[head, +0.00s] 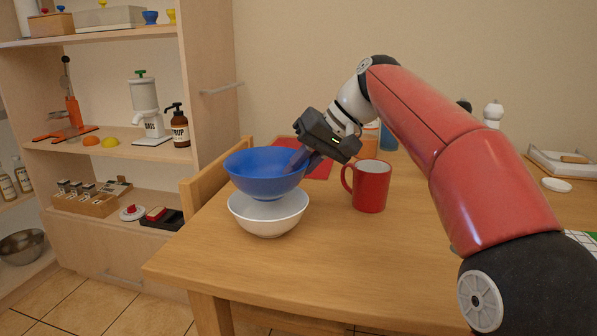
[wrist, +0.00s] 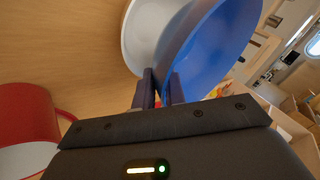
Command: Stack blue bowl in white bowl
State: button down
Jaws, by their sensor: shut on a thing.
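The blue bowl (head: 265,174) is held by its right rim in my gripper (head: 304,158), above the white bowl (head: 268,215), which stands on the table near its left edge. In the head view the blue bowl's lower part overlaps the white bowl's opening; I cannot tell whether they touch. In the wrist view my gripper's fingers (wrist: 162,92) are closed on the wall of the blue bowl (wrist: 208,50). The white bowl (wrist: 142,35) shows behind it, to its left.
A red mug (head: 371,186) stands on the table (head: 350,250) just right of the bowls, below my gripper. A wooden chair (head: 212,180) is at the left edge. A red mat (head: 318,170) lies behind. The table front is clear.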

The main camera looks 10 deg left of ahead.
jog(key=shift+f+b, duration=0.35)
jog(key=shift+f, duration=0.25)
jog(key=c, duration=1.5)
grip_release()
jog(key=shift+o, duration=0.2)
jog(key=shift+r+p, duration=0.35)
jog(key=shift+r, duration=0.2)
jog(key=p+v, duration=0.3)
jog(key=v, duration=0.9)
jog(key=shift+p, duration=0.35)
